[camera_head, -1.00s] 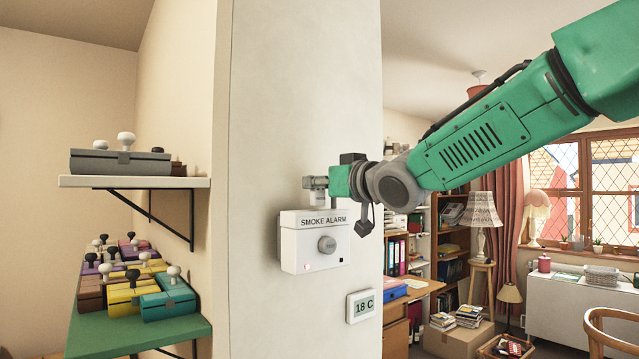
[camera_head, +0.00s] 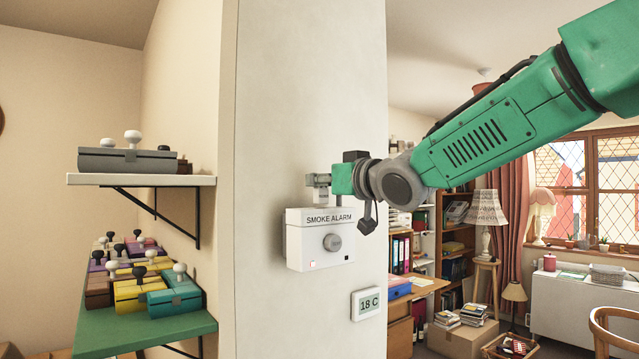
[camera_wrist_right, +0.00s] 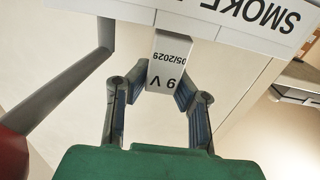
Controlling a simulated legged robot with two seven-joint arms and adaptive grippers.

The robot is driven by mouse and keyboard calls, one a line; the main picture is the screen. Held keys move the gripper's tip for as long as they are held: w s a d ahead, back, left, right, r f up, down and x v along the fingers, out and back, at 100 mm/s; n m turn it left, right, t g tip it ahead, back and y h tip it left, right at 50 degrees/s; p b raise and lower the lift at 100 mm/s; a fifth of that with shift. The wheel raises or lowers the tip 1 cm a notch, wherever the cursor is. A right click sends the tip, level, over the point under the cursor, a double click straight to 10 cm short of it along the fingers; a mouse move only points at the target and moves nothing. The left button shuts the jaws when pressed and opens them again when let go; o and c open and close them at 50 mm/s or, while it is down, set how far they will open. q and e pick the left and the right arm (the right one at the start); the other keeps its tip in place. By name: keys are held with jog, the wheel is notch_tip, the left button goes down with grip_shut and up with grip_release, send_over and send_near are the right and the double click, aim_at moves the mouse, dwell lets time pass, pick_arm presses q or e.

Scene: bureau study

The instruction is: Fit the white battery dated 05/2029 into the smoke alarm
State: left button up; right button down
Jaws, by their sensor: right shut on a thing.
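The white smoke alarm (camera_head: 302,245) is fixed to the pale wall in the head view, with a round grey button and a small lit red spot on its front. Its lettered edge also shows at the top of the right wrist view (camera_wrist_right: 225,25). My right gripper (camera_head: 322,188) is just above the alarm. In the right wrist view, my right gripper (camera_wrist_right: 168,88) is shut on a white battery (camera_wrist_right: 171,62) marked 9 V and 05/2029. The battery's far end meets the alarm's edge; I cannot tell how far in it sits. My left gripper is out of view.
A grey-white display reading 18 C (camera_head: 366,304) is on the wall below the alarm. At left, a green shelf (camera_head: 150,335) holds several coloured boxes with knobs, and a white shelf (camera_head: 140,180) above holds a grey one. Room furniture stands behind at right.

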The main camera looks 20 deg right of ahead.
aim_at(323, 198)
jog(key=shift+f+b, duration=1.2)
jog(key=shift+f, duration=0.55)
dwell(0.8)
jog(key=c, duration=1.4)
grip_release()
jog(key=shift+o, duration=0.2)
notch_tip(323, 198, up, 3)
jog(key=shift+f+p, duration=0.2)
jog(key=shift+p, duration=0.95)
notch_tip(323, 198, up, 2)
jog(key=shift+d+r+p, duration=0.1)
jog(key=shift+r+p, duration=0.15)
jog(key=shift+p, duration=0.9)
jog(key=shift+r+p, duration=0.5)
jog(key=shift+r, duration=0.5)
jog(key=shift+f, duration=0.1)
